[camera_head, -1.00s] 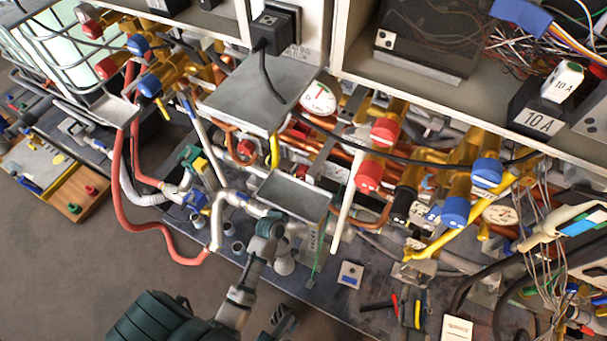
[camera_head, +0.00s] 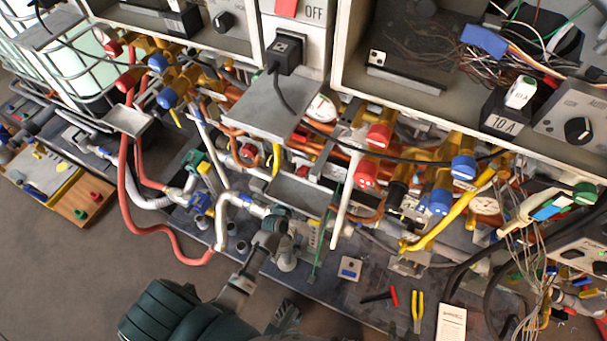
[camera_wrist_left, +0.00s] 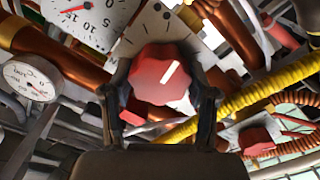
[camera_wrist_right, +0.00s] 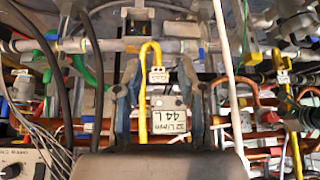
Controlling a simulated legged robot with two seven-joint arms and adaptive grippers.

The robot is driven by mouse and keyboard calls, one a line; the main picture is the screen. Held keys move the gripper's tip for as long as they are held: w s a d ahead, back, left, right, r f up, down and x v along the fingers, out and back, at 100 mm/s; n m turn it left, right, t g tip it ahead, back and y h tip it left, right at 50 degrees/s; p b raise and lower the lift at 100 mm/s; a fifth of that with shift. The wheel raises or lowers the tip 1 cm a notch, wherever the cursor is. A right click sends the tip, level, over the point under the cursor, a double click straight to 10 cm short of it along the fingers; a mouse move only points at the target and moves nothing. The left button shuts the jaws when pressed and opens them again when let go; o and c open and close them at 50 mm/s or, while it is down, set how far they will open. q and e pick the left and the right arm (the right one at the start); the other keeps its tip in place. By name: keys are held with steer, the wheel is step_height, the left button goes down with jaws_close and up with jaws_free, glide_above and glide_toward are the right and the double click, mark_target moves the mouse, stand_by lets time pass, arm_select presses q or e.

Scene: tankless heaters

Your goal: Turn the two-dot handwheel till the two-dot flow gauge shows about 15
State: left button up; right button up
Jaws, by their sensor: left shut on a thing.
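In the left wrist view a red lobed handwheel (camera_wrist_left: 150,78) with a white pointer mark sits on a grey plate bearing dark dots. My left gripper (camera_wrist_left: 160,97) is shut on this handwheel, one finger at each side. A white flow gauge (camera_wrist_left: 88,18) with a red needle is cut off at the upper left; its numbers include 10 and 15, but I cannot read the needle exactly. In the right wrist view my right gripper (camera_wrist_right: 158,78) is open, with a yellow hooked pipe (camera_wrist_right: 145,95) and a label plate visible between its fingers. In the head view the gripped handwheel is hidden.
Another red handwheel (camera_wrist_left: 255,137) and a temperature gauge (camera_wrist_left: 30,80) are near. A ribbed yellow hose (camera_wrist_left: 265,95) and copper pipes crowd the left gripper. In the head view a grey shelf plate (camera_head: 262,118) overhangs the pipes; pliers (camera_head: 417,310) lie on the dark base panel.

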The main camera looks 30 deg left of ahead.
arm_select(q)
steer(key=shift+a+n, duration=0.1)
steer(key=shift+n, duration=0.6)
arm_select(e)
steer(key=shift+s+d+f+g, duration=0.1)
steer(key=shift+s+d+g, duration=0.05)
steer(key=shift+s, duration=0.2)
steer(key=shift+s+d+f+g, duration=0.1)
steer(key=shift+s+g, duration=0.05)
steer(key=shift+s, duration=0.2)
arm_select(q)
steer(key=o, duration=1.2)
steer(key=shift+c, duration=0.2)
steer(key=shift+s, duration=0.1)
steer(key=s, duration=1.1)
steer(key=shift+s+d, duration=0.3)
steer(key=shift+s, duration=0.1)
steer(key=shift+f, duration=0.1)
